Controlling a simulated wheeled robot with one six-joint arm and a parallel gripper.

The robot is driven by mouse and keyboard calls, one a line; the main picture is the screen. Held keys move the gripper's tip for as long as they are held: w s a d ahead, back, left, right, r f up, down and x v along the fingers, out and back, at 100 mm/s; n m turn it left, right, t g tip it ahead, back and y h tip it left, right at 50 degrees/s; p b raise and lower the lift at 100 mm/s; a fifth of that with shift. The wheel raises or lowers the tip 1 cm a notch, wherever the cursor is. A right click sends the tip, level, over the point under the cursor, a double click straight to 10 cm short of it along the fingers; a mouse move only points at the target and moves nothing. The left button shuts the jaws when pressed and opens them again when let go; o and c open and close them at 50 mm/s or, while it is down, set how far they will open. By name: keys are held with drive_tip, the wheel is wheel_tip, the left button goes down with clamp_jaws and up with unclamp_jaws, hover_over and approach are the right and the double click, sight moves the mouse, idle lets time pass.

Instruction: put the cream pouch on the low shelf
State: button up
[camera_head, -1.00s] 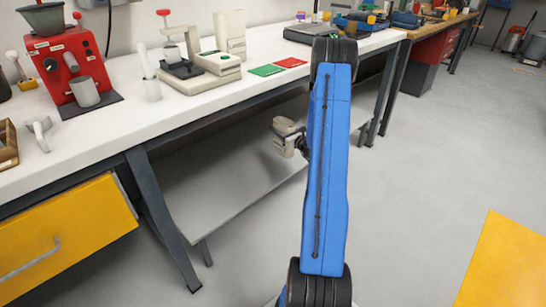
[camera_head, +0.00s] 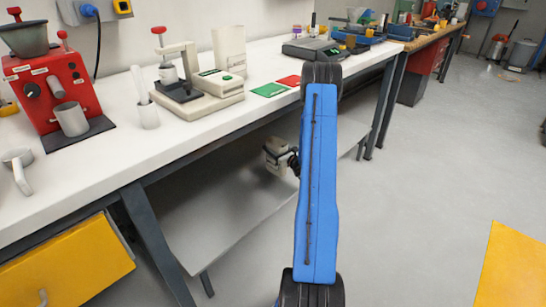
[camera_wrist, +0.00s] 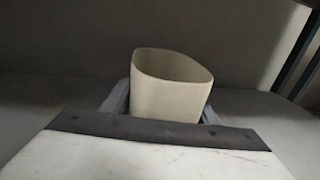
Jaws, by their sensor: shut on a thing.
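The cream pouch (camera_wrist: 172,85) shows in the wrist view as an open-topped cream sleeve. Its lower part is hidden behind my gripper's body. My gripper (camera_wrist: 165,108) is shut on it, with one grey finger at each side. In the head view my gripper (camera_head: 279,157) is under the white bench, over or beside the low shelf (camera_head: 225,205); the arm partly covers it. I cannot make out the pouch there, or tell whether it touches the shelf. The low shelf is a grey board below the bench.
The white bench top (camera_head: 190,130) overhangs the shelf, with dark legs (camera_head: 155,245) at the sides. A yellow drawer (camera_head: 70,265) is at lower left. On the bench stand a red machine (camera_head: 50,85) and a cream press (camera_head: 195,90). The visible part of the shelf is bare.

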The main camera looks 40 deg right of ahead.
drive_tip(key=shift+f, duration=2.3)
drive_tip(key=o, duration=1.5)
drive_tip(key=shift+s, duration=0.1)
drive_tip(key=s, duration=1.1)
drive_tip(key=shift+s+a, duration=0.4)
